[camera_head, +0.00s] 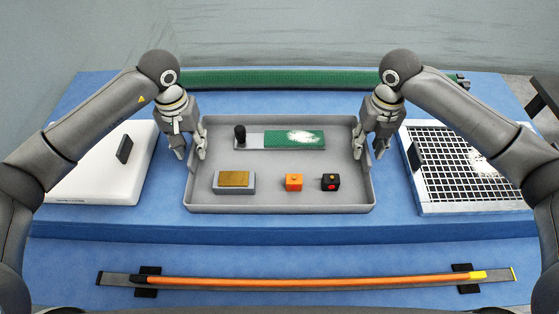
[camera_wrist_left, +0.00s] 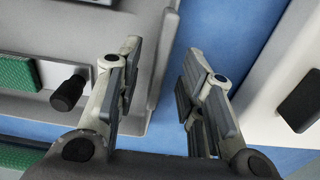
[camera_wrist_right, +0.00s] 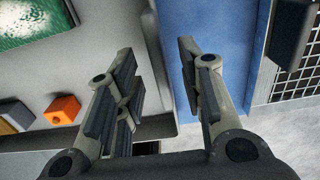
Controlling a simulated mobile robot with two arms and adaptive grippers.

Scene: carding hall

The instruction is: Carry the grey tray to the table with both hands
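The grey tray (camera_head: 280,209) lies on the blue table in the middle of the head view. It holds a green carding strip with a black knob (camera_head: 295,138), a grey block with a brass top (camera_head: 234,180), an orange cube (camera_head: 294,182) and a black cube with a red dot (camera_head: 330,182). My left gripper (camera_head: 189,154) is open over the tray's left wall (camera_wrist_left: 158,70), one finger on each side. My right gripper (camera_head: 370,154) is open over the right wall (camera_wrist_right: 158,75) likewise. Neither visibly pinches it; finger depth against the rim is unclear.
A white box with a black handle (camera_head: 100,175) stands left of the tray, and a black grid panel in a white frame (camera_head: 465,170) stands right. A green roll (camera_head: 280,78) lies behind. An orange rod (camera_head: 300,283) lies across the front. Blue gaps flank the tray.

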